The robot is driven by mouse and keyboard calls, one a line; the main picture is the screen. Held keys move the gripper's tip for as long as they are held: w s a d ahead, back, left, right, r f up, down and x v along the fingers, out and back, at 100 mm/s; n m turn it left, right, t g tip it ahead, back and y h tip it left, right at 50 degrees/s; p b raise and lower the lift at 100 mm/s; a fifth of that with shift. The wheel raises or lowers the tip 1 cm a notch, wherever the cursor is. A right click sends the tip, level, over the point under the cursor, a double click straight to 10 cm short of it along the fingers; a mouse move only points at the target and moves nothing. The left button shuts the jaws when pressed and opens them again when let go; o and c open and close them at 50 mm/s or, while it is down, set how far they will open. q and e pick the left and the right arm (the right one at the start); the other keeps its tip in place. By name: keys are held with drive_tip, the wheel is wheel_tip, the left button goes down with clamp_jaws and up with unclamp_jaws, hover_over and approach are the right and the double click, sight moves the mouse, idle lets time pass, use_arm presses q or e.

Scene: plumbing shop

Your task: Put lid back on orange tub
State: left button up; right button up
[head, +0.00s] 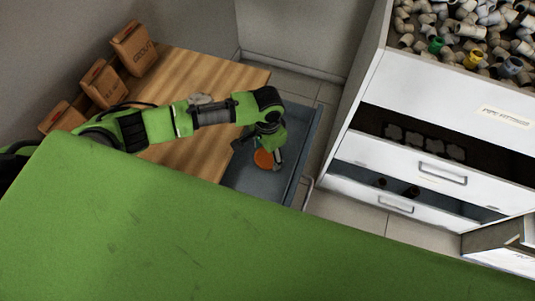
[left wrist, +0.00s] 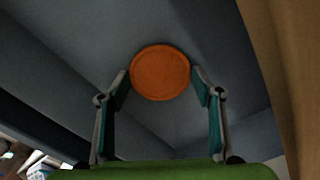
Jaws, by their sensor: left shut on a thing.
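An orange round thing with a flat face (head: 263,158) is inside the open grey-blue drawer (head: 296,165) beside the wooden worktop. It also shows in the left wrist view (left wrist: 160,73), between the two fingertips. I cannot tell whether it is the lid alone or the top of the orange tub. My left gripper (head: 266,152) reaches down into the drawer and is shut on this orange thing, with one finger on each side. In the left wrist view my left gripper (left wrist: 160,85) has grey walls around it. My right gripper is not in view.
Several brown boxes (head: 134,48) stand along the worktop's (head: 215,75) back left. A grey-white lump (head: 200,99) shows just behind my left arm. At right a white cabinet (head: 410,100) has open drawers with dark contents and pipe fittings (head: 470,35) on top.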

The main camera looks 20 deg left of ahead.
use_arm(q)
wheel_tip(320, 180, up, 10)
idle(0.4)
wheel_tip(320, 180, up, 11)
drive_tip(key=n, duration=0.4)
hover_over(268, 156)
drive_tip(key=s+a, duration=0.2)
drive_tip(key=s+a+r+n, duration=0.3)
drive_tip(key=s+r, duration=0.3)
drive_tip(key=r, duration=0.2)
drive_tip(key=shift+s+a+r, duration=0.15)
drive_tip(key=shift+a+r, duration=0.05)
drive_tip(key=shift+r, duration=0.15)
